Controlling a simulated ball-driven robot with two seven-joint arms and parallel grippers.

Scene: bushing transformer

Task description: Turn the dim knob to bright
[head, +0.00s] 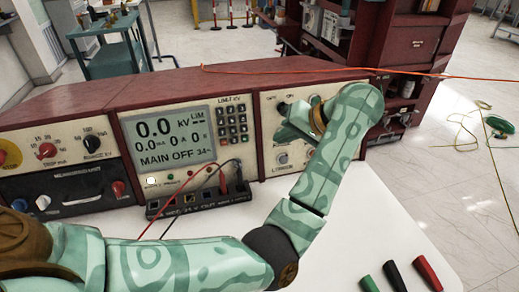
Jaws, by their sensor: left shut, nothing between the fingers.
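A maroon test console with a right-hand cream panel (267,137) stands across the table. My left arm reaches over the table from the left and bends back, so my left gripper (287,124) is at this panel, its fingers together and empty. A small dark knob (282,108) shows just above the fingers; I cannot tell whether they touch it. A round silver knob (283,157) sits lower on the panel, above a label too small to read surely. Which knob is the dim one is not clear. My forearm hides the panel's right part. My right gripper is not in view.
The screen (168,137) reads 0.0 kV and MAIN OFF. A keypad (232,122) and red and black leads are beside it. Red, black and green plugs (395,275) lie on the white table (345,235), front right. An orange cable (330,69) crosses the console top.

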